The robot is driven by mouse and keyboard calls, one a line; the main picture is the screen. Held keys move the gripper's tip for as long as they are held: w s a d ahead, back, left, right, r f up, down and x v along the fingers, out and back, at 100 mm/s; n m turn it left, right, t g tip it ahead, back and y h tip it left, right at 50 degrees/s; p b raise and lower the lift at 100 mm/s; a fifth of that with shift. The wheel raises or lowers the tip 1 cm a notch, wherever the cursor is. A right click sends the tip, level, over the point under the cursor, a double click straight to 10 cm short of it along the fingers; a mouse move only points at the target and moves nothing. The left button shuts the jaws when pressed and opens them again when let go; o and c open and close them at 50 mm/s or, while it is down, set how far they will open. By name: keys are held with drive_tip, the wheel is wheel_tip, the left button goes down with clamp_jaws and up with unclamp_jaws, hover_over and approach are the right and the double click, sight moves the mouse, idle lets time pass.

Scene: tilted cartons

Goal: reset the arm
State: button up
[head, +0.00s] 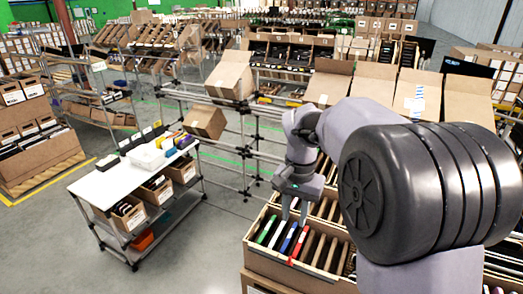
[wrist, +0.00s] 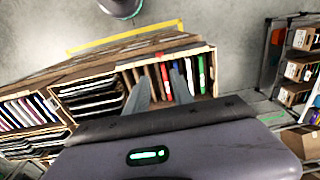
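My gripper (head: 291,207) hangs pointing down over a cardboard carton (head: 295,262) that holds a row of upright thin items. In the wrist view my gripper (wrist: 158,88) shows two grey fingers spread apart with nothing between them. Below the fingers the carton's coloured items (wrist: 190,75) stand side by side, in red, green, white and brown. The fingertips look close above the items; I cannot tell whether they touch any. My arm reaches from the right of the head view.
A white-topped cart (head: 110,187) with a white bin (head: 147,157) and several boxes stands left. A tilted carton (head: 205,122) rests on a metal rack behind. More filled cartons (wrist: 85,95) adjoin the carton under my gripper. Grey floor (head: 225,245) is clear between cart and cartons.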

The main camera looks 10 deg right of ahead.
drive_tip(key=s+a+f+n+t+y+b, duration=0.1)
drive_tip(key=s+a+f+t+b, duration=0.1)
drive_tip(key=s+f+b, duration=0.7)
drive_tip(key=s+a+f+n+t+y+b, duration=0.1)
drive_tip(key=s+a+f+t+b, duration=0.2)
drive_tip(key=s+f+b, duration=0.7)
drive_tip(key=s+b, duration=0.4)
drive_tip(key=b, duration=0.1)
drive_tip(key=shift+s+a+t, duration=0.25)
drive_tip(key=shift+s+t, duration=0.05)
drive_tip(key=shift+s, duration=0.05)
idle(0.6)
